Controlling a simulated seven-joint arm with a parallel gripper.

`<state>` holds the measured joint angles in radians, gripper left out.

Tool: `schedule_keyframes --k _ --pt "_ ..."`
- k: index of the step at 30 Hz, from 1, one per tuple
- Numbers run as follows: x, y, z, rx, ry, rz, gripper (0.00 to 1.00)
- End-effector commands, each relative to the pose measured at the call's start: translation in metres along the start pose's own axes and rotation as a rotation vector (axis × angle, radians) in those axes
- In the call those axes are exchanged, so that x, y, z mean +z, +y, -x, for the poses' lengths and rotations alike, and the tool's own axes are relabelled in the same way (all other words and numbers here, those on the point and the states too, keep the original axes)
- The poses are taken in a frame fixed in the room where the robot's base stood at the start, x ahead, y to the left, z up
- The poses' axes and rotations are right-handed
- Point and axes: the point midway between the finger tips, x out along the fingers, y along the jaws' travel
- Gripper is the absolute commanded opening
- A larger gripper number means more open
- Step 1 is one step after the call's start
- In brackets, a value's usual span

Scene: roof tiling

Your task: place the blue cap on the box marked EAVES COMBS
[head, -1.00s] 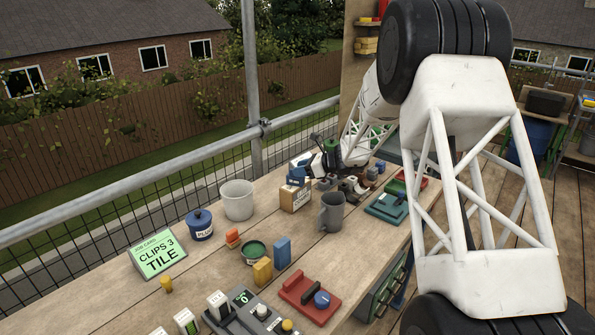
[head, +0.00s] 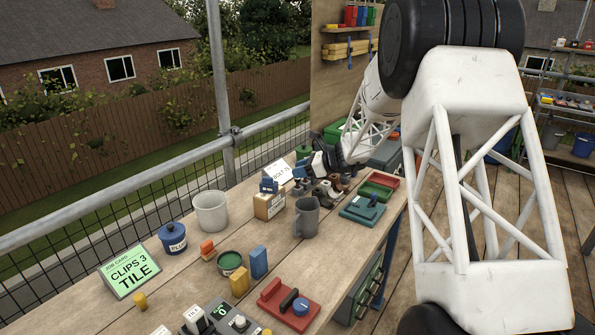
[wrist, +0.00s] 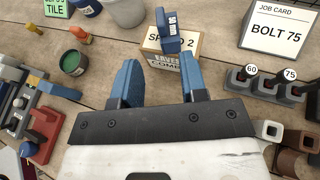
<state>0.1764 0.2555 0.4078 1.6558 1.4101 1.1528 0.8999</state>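The tan box marked EAVES COMBS (head: 267,206) stands on the bench in the head view. It also shows beyond my fingers in the wrist view (wrist: 166,64), where its top reads partly "2". A blue piece marked "50 mm" (wrist: 171,34), which looks like the blue cap, appears on top of the box; blue also shows there in the head view (head: 268,186). My gripper (wrist: 157,68) has its two blue fingers apart with nothing between them. The blue piece lies past the fingertips, apart from them. Its exact seating on the box is hard to tell.
A job card reading BOLT 75 (wrist: 275,26) stands right of the box. Dark posts marked 60 and 75 (wrist: 268,80) are near my gripper's right side. A grey mug (head: 307,217), white pot (head: 211,211) and blue PLUG pot (head: 173,238) stand around the box.

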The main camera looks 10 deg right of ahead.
Motion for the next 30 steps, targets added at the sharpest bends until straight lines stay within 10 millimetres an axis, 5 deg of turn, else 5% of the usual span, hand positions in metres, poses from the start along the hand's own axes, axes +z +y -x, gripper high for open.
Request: schedule_keyframes --k 19,30 --pt "0.007 0.009 0.003 0.009 0.015 0.028 0.40" --pt "0.044 0.086 0.029 0.097 0.147 0.268 0.40"
